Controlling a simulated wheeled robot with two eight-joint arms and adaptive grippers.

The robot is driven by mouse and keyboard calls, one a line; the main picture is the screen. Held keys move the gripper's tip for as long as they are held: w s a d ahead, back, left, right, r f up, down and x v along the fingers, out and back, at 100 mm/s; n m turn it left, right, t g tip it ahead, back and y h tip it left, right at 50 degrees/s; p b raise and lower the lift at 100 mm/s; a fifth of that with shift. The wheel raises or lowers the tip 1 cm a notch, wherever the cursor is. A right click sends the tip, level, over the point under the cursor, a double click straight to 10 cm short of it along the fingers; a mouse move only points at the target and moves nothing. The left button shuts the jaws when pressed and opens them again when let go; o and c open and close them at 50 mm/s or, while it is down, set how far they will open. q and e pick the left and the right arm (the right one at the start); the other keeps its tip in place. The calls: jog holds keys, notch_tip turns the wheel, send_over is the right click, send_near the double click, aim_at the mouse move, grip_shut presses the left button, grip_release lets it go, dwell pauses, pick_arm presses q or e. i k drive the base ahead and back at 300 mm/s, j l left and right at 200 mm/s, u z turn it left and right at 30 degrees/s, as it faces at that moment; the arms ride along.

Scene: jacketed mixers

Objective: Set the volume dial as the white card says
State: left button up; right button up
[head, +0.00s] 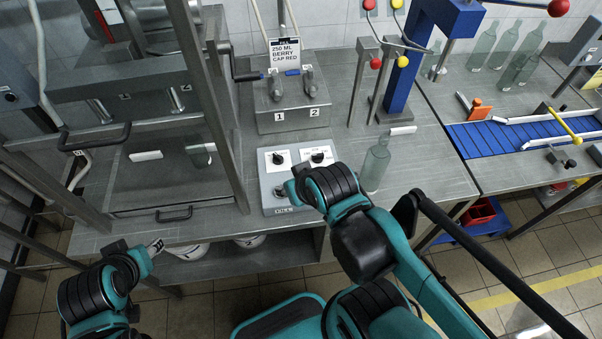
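The white card (285,52) stands at the back of the bench and reads "250 ML BERRY CAP RED". A grey control box (269,181) lies in front of it with dials on white plates: an upper left dial (278,158), an upper right dial (318,157) and a lower left one (279,192). Their small labels are unreadable, so I cannot tell which is the volume dial. My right gripper (293,191) is over the lower part of the box, hiding its lower right; contact and finger opening are unclear. My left gripper (156,246) is near the bench's front edge, away from the box.
A clear bottle (376,164) stands right of the box, close to my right arm. Behind the box is a steel block (292,117) with outlets marked 1 and 2. A framed steel cabinet (170,178) is at left. A blue conveyor (520,133) is at right.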

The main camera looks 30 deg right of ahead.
aim_at(317, 158)
jog(key=l+z, duration=0.1)
jog(key=z, duration=1.3)
jog(key=j+z, duration=0.2)
jog(key=z, duration=0.15)
jog(key=i, duration=0.05)
